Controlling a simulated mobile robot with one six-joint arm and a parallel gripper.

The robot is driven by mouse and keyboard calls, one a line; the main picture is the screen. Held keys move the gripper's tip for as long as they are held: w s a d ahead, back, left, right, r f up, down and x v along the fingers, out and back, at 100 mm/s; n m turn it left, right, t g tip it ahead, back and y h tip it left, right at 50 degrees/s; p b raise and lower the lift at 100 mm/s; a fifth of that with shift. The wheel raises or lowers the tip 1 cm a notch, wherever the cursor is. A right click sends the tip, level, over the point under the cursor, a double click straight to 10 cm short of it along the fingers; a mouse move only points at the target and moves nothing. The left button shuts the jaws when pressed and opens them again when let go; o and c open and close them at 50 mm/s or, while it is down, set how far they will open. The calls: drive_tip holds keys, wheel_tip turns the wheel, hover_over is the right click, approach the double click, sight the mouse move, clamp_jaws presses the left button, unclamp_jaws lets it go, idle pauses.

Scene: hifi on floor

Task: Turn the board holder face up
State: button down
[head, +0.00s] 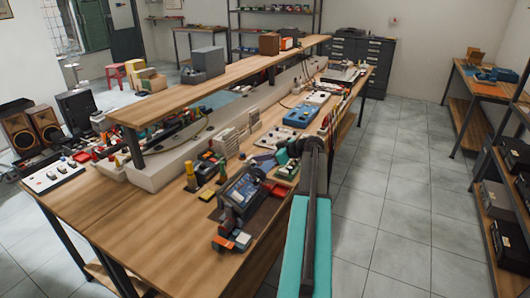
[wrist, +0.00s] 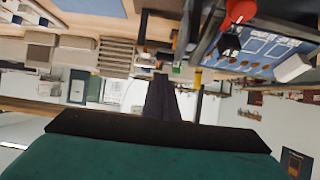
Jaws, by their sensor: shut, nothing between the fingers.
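A dark framed unit with a board-like face (head: 243,190) stands tilted near the front edge of the workbench.
The wooden bench (head: 100,235) has bare room at its front left. Red trays (head: 283,190), small blocks (head: 232,241) and yellow-handled tools (head: 191,178) crowd around the unit. A blue device (head: 302,115) lies farther back. A raised shelf (head: 190,95) runs along the bench. The tiled floor right is clear.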

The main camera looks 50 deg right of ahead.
drive_tip(key=shift+w+a+f+p, duration=0.1)
drive_tip(key=shift+w+f+p, duration=0.1)
drive_tip(key=shift+f, duration=0.35)
drive_tip(key=shift+w+f+p, duration=0.15)
drive_tip(key=shift+f, duration=0.4)
drive_tip(key=shift+s, duration=0.1)
